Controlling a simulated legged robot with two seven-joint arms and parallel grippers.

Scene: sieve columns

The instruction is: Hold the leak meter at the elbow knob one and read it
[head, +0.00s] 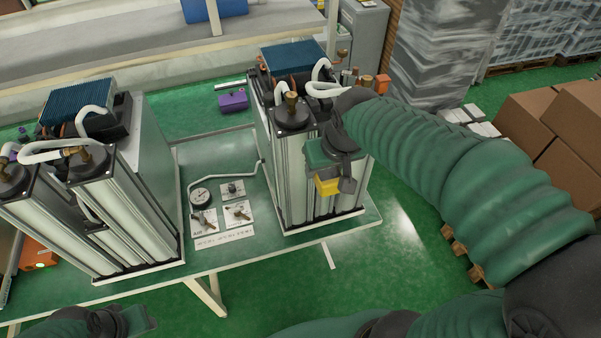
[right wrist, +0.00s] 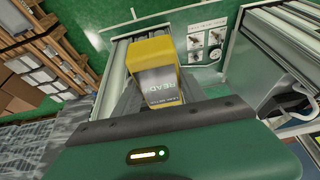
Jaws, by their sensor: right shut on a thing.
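The leak meter is a yellow box (head: 328,186) held in my right gripper (head: 340,172), in front of the right sieve column unit (head: 294,180). In the right wrist view the meter (right wrist: 154,52) shows a grey face with the letters "READ" partly visible; no value is legible. A brass fitting (head: 291,104) stands on top of the right unit, behind and above the meter, apart from it. I cannot tell which knob is elbow knob one. My left gripper (head: 138,320) is at the bottom edge, partly cut off, its jaws unclear.
A second column unit (head: 125,200) stands at left on the green bench (head: 225,262). Between the units lie a round gauge (head: 200,197) and small cards with brass valves (head: 238,213). A purple block (head: 233,100) lies behind. Cardboard boxes (head: 555,125) stand at right.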

